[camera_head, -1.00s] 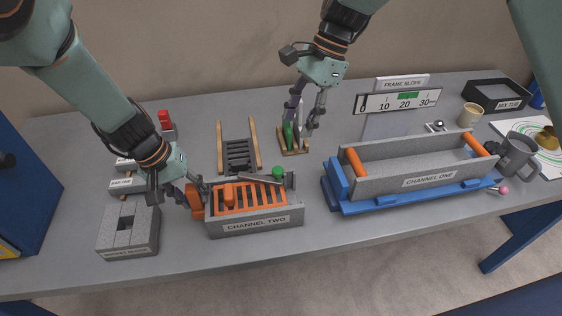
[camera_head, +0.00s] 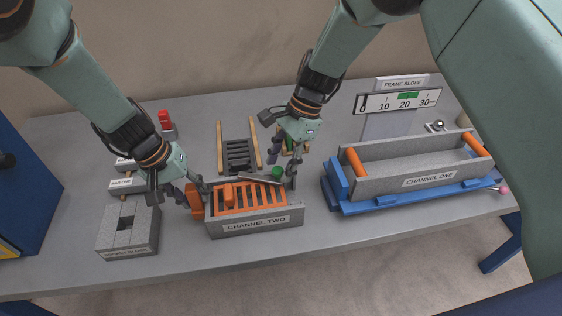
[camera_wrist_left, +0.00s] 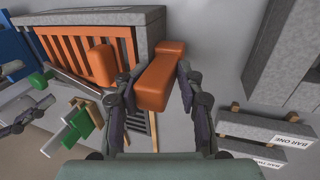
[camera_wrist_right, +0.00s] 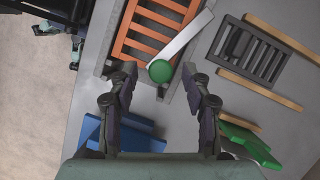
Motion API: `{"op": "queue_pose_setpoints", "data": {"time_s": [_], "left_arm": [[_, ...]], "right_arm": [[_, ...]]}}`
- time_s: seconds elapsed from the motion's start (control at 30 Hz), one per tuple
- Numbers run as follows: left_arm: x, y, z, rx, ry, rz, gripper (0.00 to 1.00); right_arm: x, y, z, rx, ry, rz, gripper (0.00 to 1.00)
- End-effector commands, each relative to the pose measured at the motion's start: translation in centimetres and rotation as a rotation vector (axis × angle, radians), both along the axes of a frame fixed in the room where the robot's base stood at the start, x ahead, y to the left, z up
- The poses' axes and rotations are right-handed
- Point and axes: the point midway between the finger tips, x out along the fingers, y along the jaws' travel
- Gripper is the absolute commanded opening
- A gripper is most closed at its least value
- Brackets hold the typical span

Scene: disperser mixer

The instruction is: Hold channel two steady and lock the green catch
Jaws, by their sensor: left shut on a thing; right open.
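Channel two (camera_head: 232,229), a grey trough with an orange slatted insert (camera_head: 249,197), stands near the table's front edge. My left gripper (camera_head: 190,194) is shut on the orange handle (camera_wrist_left: 157,82) at its left end. The green catch (camera_head: 277,172) is a round knob on the end of a grey bar (camera_wrist_right: 186,38) lying along the trough's back edge. In the right wrist view the green catch (camera_wrist_right: 160,71) sits between the fingertips of my open right gripper (camera_wrist_right: 159,76). I cannot tell whether they touch it.
Channel one (camera_head: 405,174) in its blue cradle (camera_head: 400,203) stands to the right. A grey weight block (camera_head: 128,244) stands left of channel two. Behind channel two are a dark rack (camera_head: 238,153) and wooden strips. A slope scale (camera_head: 397,101) stands at the back right.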

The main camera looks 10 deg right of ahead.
Motion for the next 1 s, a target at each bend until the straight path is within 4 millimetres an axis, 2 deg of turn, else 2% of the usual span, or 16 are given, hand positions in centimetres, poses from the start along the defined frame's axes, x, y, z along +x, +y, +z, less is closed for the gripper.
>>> {"op": "queue_pose_setpoints", "data": {"time_s": [0.2, 0.77, 1.0], "left_arm": [[-0.33, -0.04, -0.28, -0.001, 0.009, 0.0, 0.0], [-0.31, -0.04, -0.26, -0.001, 0.01, 0.001, 0.0], [-0.3, -0.03, -0.26, -0.001, 0.009, 0.001, 0.0]], "right_arm": [[0.0, 0.03, -0.06, 0.0, 0.0, 0.0, 0.49], [-0.01, 0.01, -0.04, 0.0, 0.001, 0.0, 0.02], [-0.03, 0.0, -0.04, 0.0, 0.001, 0.001, 0.0]]}}
